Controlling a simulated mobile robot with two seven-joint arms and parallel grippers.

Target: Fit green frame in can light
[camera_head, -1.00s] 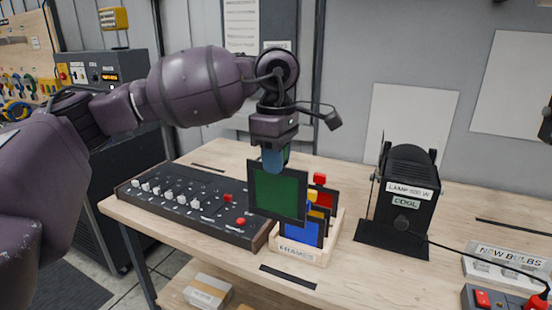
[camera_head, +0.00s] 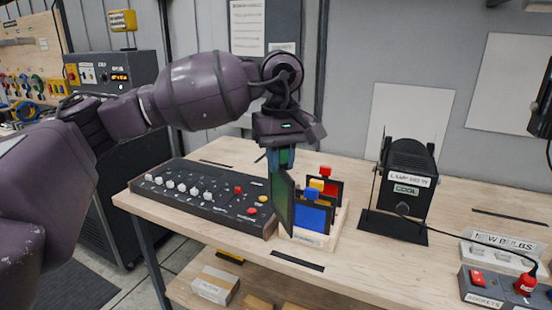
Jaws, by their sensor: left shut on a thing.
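My left gripper (camera_head: 281,158) is shut on the green frame (camera_head: 283,200) by its top. The green frame is dark-edged and hangs upright, turned nearly edge-on to the view. It is just left of the wooden frames box (camera_head: 312,239), partly overlapping it in view; whether they touch I cannot tell. Blue (camera_head: 310,216), yellow and red frames stand in that box. The can light (camera_head: 405,180) is a black lamp labelled "COOL" on a black base, to the right on the bench. A dark piece at the right edge may be my right arm; its gripper is not clearly visible.
A control panel (camera_head: 205,198) with knobs and buttons lies left of the box. A bulb tray (camera_head: 500,245) and a sockets box (camera_head: 505,287) with a red plug and black cable sit at the right front. Bench space (camera_head: 375,262) in front of the lamp is clear.

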